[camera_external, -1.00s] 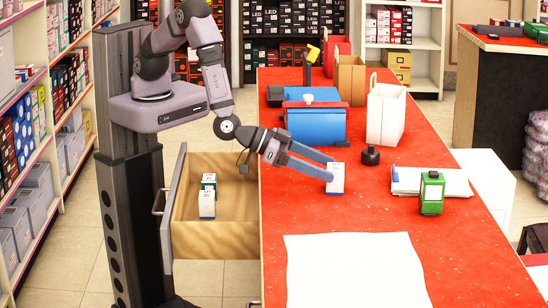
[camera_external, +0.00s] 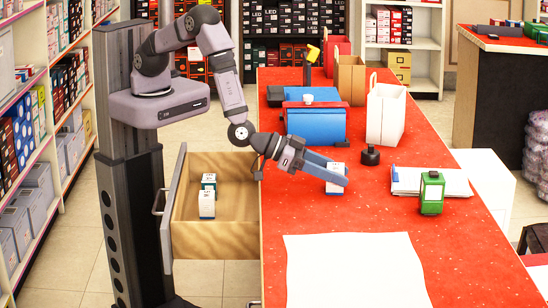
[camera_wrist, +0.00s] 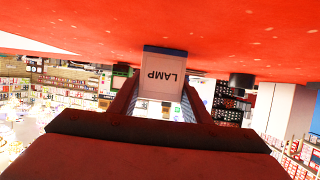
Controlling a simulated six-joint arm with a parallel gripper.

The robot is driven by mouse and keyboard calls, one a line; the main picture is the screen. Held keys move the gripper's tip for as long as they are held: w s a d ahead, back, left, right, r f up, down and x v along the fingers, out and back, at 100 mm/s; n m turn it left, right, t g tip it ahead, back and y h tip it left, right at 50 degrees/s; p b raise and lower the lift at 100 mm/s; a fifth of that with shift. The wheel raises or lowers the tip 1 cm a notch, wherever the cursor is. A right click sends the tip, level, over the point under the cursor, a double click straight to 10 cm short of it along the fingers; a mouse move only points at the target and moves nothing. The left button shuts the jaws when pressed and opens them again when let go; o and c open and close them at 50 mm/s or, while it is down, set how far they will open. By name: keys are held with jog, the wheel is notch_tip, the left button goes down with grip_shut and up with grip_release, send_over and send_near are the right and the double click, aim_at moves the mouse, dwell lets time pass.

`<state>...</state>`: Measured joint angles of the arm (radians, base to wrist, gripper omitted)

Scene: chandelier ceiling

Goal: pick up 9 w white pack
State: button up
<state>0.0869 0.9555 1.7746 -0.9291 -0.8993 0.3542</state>
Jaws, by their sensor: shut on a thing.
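A white pack (camera_external: 335,178) with a dark blue base edge stands upright on the red counter (camera_external: 350,215). My gripper (camera_external: 337,176) is shut on it, with its blue-grey fingers on either side.
Two white packs (camera_external: 207,204) stand in the open wooden drawer (camera_external: 240,240) left of the counter. A dark knob-like object (camera_external: 370,155), a green box (camera_external: 431,193), a blue case (camera_external: 314,126) and a white bag (camera_external: 385,115) are around. A white sheet (camera_external: 350,270) lies in front.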

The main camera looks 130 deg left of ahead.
aim_at(336, 167)
jog(key=shift+r, duration=0.15)
notch_tip(336, 167, up, 10)
jog(key=shift+f+b, duration=0.1)
jog(key=shift+b, duration=0.35)
